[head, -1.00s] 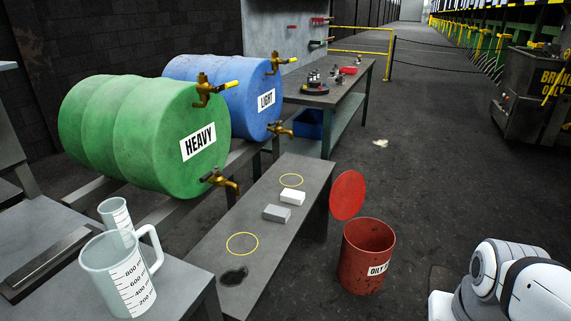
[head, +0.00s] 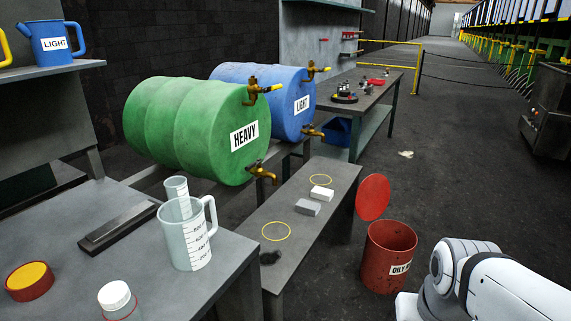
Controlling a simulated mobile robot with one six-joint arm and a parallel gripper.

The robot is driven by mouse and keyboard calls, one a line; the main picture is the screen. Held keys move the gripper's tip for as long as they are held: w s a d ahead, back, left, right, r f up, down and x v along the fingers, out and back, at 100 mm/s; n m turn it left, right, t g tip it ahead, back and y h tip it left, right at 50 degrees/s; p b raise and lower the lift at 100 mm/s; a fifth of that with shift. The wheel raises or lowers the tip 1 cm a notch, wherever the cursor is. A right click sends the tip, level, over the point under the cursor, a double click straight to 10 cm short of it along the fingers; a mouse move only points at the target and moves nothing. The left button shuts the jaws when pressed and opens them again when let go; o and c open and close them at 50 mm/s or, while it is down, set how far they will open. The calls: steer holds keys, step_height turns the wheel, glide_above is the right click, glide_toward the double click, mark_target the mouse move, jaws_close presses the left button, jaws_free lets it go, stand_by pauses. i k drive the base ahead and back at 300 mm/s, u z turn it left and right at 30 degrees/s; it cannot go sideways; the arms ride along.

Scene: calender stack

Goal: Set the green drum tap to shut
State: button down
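The green drum (head: 185,125) labelled HEAVY lies on its side on a rack, left of centre. Its lower brass tap (head: 261,173) sticks out from the bottom of the drum's front face. The tap's small handle looks dark, and its angle is too small to read. A second brass fitting (head: 252,91) with a yellow lever sits at the top of the same face. My gripper is not in view; only part of my white arm shows at the lower right, well apart from the drum.
A blue drum (head: 262,83) labelled LIGHT lies behind the green one. A low bench (head: 330,225) with two blocks and yellow rings stands in front. A measuring jug (head: 186,242) stands on the near left table. A red bin (head: 388,257) with open lid stands right of the bench.

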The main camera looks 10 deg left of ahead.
mark_target(252, 165)
steer(key=u, duration=0.1)
steer(key=i, duration=1)
steer(key=u, duration=0.05)
